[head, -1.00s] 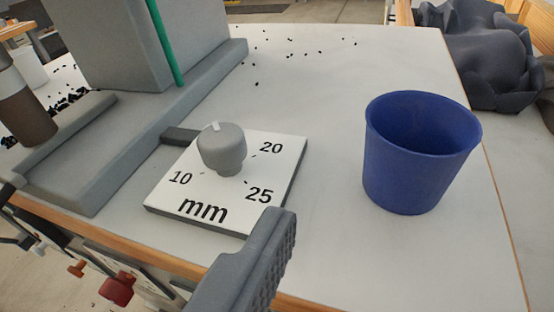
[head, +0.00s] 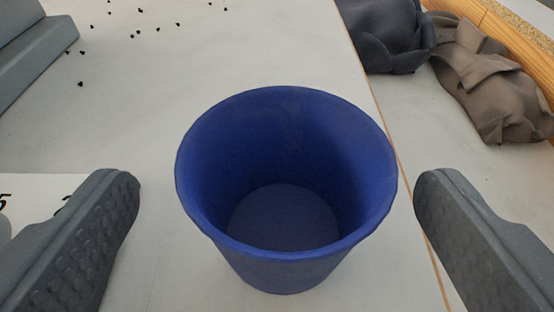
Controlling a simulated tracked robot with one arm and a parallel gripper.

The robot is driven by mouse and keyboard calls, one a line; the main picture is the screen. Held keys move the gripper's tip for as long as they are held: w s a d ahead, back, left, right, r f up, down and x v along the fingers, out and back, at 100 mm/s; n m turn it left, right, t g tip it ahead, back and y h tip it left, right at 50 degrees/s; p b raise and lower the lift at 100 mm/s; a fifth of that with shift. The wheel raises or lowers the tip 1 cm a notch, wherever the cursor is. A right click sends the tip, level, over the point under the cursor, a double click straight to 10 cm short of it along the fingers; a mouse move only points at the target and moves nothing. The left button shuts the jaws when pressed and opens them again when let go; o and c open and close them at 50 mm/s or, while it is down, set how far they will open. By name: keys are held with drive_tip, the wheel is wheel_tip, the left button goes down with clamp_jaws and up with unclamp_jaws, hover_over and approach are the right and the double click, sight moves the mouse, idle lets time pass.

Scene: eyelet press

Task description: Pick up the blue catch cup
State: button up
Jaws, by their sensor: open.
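The blue catch cup (head: 285,262) stands upright on the white table, in the middle of the head view. Its inside is visible down to the bottom and looks empty. My gripper (head: 278,190) is open, with one grey textured finger on the left of the cup and the other on the right. There is a gap between each finger and the cup wall, and neither looks to be touching it.
The white table top (head: 200,60) is clear behind the cup apart from several small black bits (head: 137,36). A grey machine base (head: 35,50) is at the upper left. A white dial plate (head: 40,186) shows partly behind the left finger. Dark cloth (head: 390,35) and brown cloth (head: 490,75) lie at the upper right.

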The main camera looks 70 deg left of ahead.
sight(279, 125)
drive_tip(key=shift+x, duration=1.8)
drive_tip(key=shift+r, duration=0.15)
drive_tip(key=c, duration=1.1)
drive_tip(key=shift+o, duration=0.2)
